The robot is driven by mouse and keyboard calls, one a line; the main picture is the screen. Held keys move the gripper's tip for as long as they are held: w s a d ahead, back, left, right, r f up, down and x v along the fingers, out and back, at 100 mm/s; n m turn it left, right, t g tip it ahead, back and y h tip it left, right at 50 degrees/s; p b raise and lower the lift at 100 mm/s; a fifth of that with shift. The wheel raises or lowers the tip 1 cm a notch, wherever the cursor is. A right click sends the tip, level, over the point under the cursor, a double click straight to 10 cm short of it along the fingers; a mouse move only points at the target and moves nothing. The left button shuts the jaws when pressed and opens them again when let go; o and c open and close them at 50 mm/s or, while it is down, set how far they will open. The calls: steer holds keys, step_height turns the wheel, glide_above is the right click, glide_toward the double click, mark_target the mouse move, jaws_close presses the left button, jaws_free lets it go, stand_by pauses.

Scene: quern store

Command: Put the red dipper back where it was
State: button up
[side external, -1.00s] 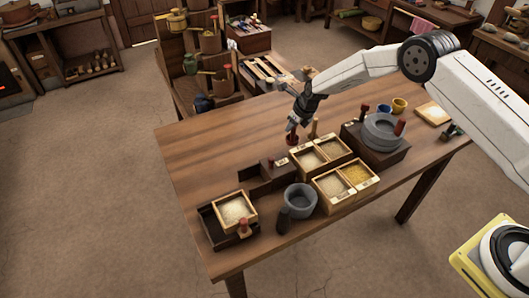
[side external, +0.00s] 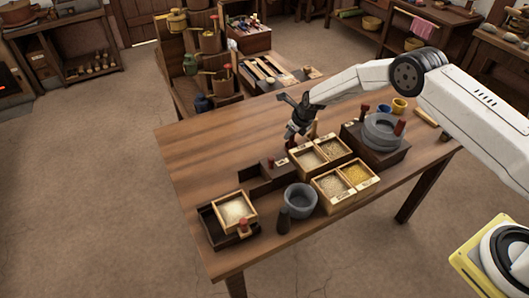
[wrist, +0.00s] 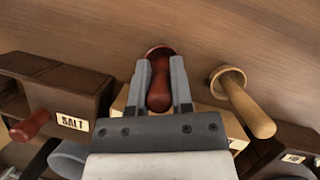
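The red dipper (wrist: 160,73) stands on the table with its round cup down and its handle up in the wrist view. My gripper (wrist: 159,63) has one finger on each side of the handle. The handle nearly fills the gap, and I cannot tell whether the fingers press on it. In the side view my gripper (side external: 291,136) is low over the table behind the grain boxes and mostly hides the dipper. A dark box labelled SALT (wrist: 92,100) lies left of the fingers in the wrist view.
A pale wooden dipper (wrist: 245,98) stands close right of my gripper. Grain boxes (side external: 322,170), a grey mortar (side external: 300,199) and a quern (side external: 382,130) stand nearby. A tray (side external: 207,224) holds a box of pale grain. The table's left part (side external: 205,150) is clear.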

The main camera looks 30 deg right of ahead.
steer(key=o, duration=0.4)
steer(key=shift+r, duration=0.2)
steer(key=shift+v, duration=0.75)
steer(key=v, duration=1)
steer(key=shift+r, duration=0.2)
steer(key=shift+s, duration=0.1)
